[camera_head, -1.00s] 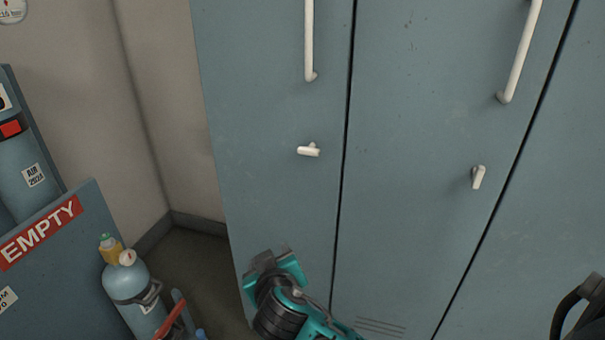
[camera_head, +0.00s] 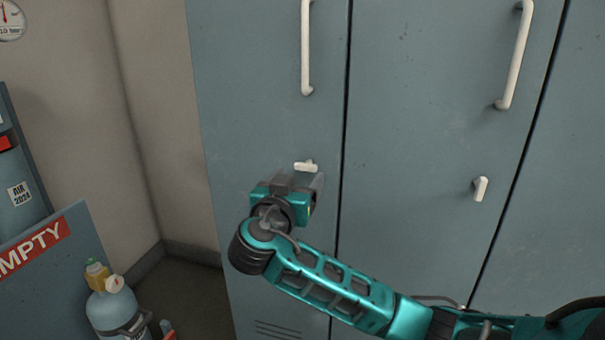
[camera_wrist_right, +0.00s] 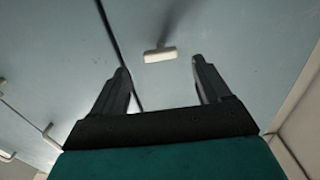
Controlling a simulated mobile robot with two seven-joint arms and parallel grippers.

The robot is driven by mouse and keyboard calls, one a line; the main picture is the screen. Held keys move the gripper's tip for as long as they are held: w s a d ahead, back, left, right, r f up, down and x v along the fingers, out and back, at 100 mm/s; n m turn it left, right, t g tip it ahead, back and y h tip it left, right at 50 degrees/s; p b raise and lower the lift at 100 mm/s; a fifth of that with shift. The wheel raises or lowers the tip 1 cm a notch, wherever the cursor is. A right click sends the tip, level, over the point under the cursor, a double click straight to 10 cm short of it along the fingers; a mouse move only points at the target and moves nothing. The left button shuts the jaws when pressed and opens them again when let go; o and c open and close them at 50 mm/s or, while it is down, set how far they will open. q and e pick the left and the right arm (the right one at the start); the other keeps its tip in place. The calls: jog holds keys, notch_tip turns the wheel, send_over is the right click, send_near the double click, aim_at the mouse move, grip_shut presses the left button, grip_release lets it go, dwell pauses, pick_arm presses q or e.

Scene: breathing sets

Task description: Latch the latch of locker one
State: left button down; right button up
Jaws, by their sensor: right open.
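The left locker door (camera_head: 270,110) is shut and carries a small white latch (camera_head: 306,165) below its long handle; the latch lies roughly horizontal. My right gripper (camera_head: 297,181) is just below this latch in the head view, pointing at the door. In the right wrist view the gripper (camera_wrist_right: 159,67) is open and empty, and the latch (camera_wrist_right: 160,54) shows between and just beyond its fingertips, apparently not touched. No locker number shows, so I cannot tell which is locker one. My left gripper is not in view.
The middle locker door (camera_head: 430,120) has a latch (camera_head: 480,189) standing nearly upright and a long white handle (camera_head: 515,55). The left door's handle (camera_head: 306,50) is above the latch. At the lower left are a blue cylinder (camera_head: 115,308) and a panel with an EMPTY sign (camera_head: 35,246).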

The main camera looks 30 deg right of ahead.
aim_at(305, 169)
jog(key=shift+x, duration=2.15)
jog(key=shift+c, duration=0.2)
jog(key=c, duration=1)
